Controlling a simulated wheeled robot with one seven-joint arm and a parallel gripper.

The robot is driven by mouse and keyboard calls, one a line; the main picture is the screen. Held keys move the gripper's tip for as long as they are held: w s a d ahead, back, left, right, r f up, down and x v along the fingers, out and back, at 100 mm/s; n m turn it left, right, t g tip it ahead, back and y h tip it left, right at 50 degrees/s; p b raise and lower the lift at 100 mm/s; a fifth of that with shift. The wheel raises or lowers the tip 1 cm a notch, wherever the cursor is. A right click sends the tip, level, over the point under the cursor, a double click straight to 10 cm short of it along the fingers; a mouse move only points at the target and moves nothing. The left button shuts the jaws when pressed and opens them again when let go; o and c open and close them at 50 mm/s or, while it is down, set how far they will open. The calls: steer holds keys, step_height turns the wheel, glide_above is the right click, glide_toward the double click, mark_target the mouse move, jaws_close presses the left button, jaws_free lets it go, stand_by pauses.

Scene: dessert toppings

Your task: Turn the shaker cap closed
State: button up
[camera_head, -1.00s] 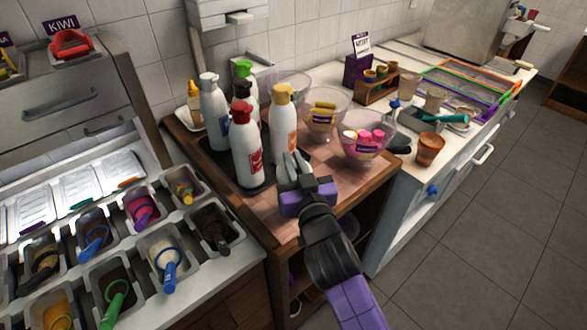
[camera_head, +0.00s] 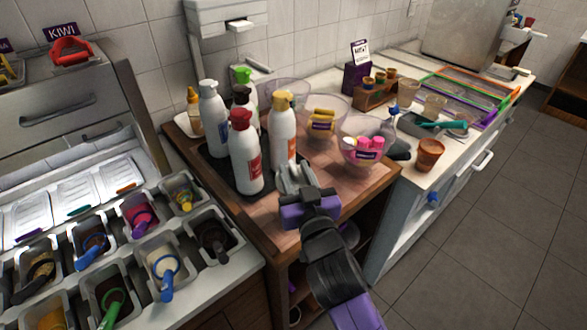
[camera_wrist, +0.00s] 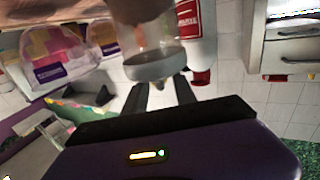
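My gripper (camera_head: 293,178) is just in front of the white squeeze bottles, over the brown wooden table. In the wrist view its two dark fingers (camera_wrist: 162,95) are apart. A clear-walled container (camera_wrist: 152,62), greyish inside with a small knob at its lower end, is close in front of them and appears upside down. I cannot tell whether the fingers touch it, and it is not distinct in the head view. A red-capped bottle (camera_head: 245,160) and a yellow-capped bottle (camera_head: 283,140) stand upright near my gripper. No shaker cap can be made out clearly.
A bowl of pink-topped items (camera_head: 363,150) and a bowl of yellow-topped items (camera_head: 323,130) stand right of the bottles. Topping bins (camera_head: 160,262) fill the left counter. A brown cup (camera_head: 430,153) is on the white counter. A little tabletop before my gripper is clear.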

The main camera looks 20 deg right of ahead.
mark_target(297, 177)
steer(key=s, duration=0.2)
steer(key=s+b, duration=0.1)
steer(key=s, duration=0.2)
steer(key=shift+s+a+f, duration=0.1)
steer(key=shift+s+a, duration=0.25)
steer(key=shift+s, duration=0.2)
steer(key=s+f+g+y, duration=0.1)
steer(key=s+f, duration=0.1)
steer(key=s, duration=1)
steer(key=s+f+n+g, duration=0.1)
steer(key=s+f, duration=0.2)
steer(key=s, duration=0.9)
steer(key=s+d+f+g+y, duration=0.1)
steer(key=s+f, duration=0.2)
steer(key=s, duration=0.9)
steer(key=shift+n+y, duration=0.3)
steer(key=shift+d, duration=0.1)
